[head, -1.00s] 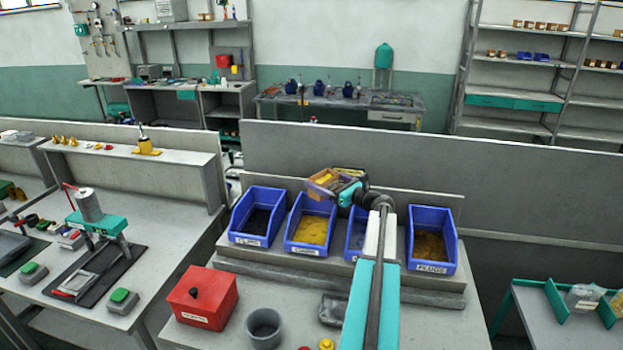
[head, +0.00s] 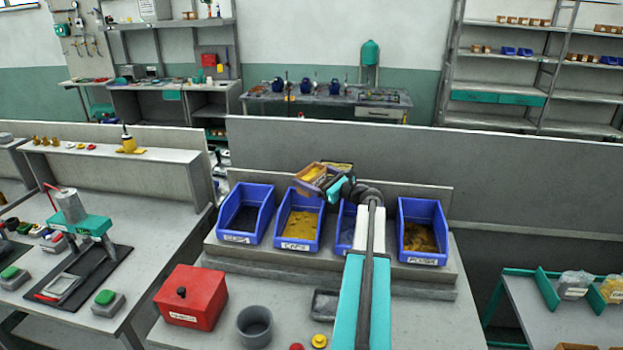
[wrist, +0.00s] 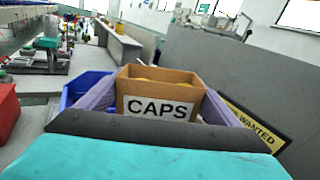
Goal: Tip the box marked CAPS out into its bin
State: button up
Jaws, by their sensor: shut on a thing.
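My gripper (head: 327,186) is shut on an open cardboard box (head: 309,178) and holds it in the air at the back of the blue bins. In the wrist view the box (wrist: 160,92) sits between the two fingers, its white CAPS label facing the camera. Some yellow shows at its top. In the head view the box looks tilted. The blue bin marked CAPS (head: 297,245) stands second from the left, with yellow pieces inside. The box appears above its back edge; the exact height is unclear.
A dark-filled blue bin (head: 237,238) stands to the left. Another bin (head: 346,233) is partly hidden by my arm, and the PLUGS bin (head: 422,260) is at the right. A grey partition (head: 360,150) rises behind. A red box (head: 190,300) and grey cup (head: 255,326) stand in front.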

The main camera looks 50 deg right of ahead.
aim_at(317, 186)
jog(key=shift+f+n+b, duration=0.4)
jog(key=shift+n+b, duration=0.7)
jog(key=shift+b, duration=0.7)
jog(key=shift+f+n+b, duration=0.45)
jog(key=shift+n+b, duration=0.65)
jog(key=shift+b, duration=0.65)
jog(key=shift+f+n+b, duration=0.4)
jog(key=shift+n+b, duration=0.7)
jog(key=shift+b, duration=0.7)
jog(key=shift+a+f+n+b, duration=0.25)
jog(key=shift+n+b, duration=0.35)
jog(key=shift+b, duration=0.35)
jog(key=shift+a+f+n+b, duration=0.1)
jog(key=shift+f+n+b, duration=0.1)
jog(key=shift+n+b, duration=0.35)
jog(key=shift+a+f+n+b, duration=0.1)
jog(key=shift+f+n+b, duration=0.2)
jog(key=shift+b, duration=0.6)
jog(key=shift+a+n+b, duration=0.1)
jog(key=shift+n+b, duration=0.25)
jog(key=shift+b, duration=0.15)
